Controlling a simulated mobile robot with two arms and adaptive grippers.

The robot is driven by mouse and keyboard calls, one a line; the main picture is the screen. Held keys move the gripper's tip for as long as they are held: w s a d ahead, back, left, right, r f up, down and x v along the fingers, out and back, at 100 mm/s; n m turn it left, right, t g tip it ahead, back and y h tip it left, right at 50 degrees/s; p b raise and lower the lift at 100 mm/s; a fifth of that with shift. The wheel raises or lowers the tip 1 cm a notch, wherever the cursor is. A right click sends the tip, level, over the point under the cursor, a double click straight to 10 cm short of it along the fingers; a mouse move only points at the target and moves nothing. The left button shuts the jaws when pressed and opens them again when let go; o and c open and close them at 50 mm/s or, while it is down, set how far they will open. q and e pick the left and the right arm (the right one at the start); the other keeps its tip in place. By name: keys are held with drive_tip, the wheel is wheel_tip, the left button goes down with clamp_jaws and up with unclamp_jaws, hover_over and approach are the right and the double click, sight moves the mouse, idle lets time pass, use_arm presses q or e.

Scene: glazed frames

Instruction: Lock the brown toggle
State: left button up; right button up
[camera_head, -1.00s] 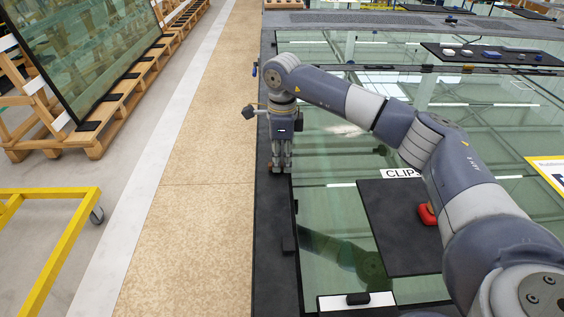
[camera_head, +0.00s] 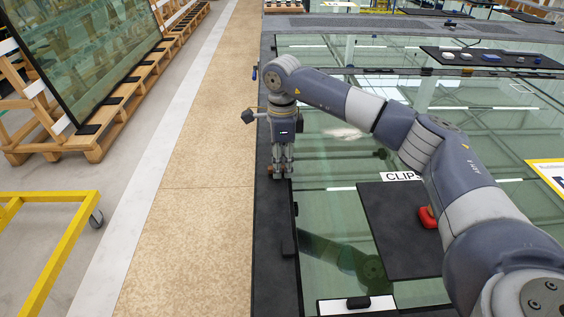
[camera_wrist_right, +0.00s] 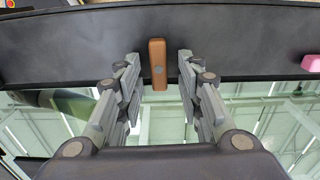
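The brown toggle (camera_wrist_right: 158,64) is a small upright-looking block on the black frame edge in the right wrist view. It lies between the two fingertips of my right gripper (camera_wrist_right: 158,76), with a visible gap on each side. The right gripper is open and does not appear to touch it. In the head view my right gripper (camera_head: 275,170) points down at the left black border of the glazed frame, and its fingers mostly hide the toggle there. My left gripper is not in view.
A pink toggle (camera_wrist_right: 311,63) sits further along the edge. A red piece (camera_head: 428,217) rests on a black mat (camera_head: 400,250). A yellow cart frame (camera_head: 60,250) stands left; the tan walkway (camera_head: 195,200) is clear.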

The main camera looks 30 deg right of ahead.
wheel_tip(320, 180, up, 12)
idle(0.6)
drive_tip(key=shift+f, duration=0.15)
idle(0.4)
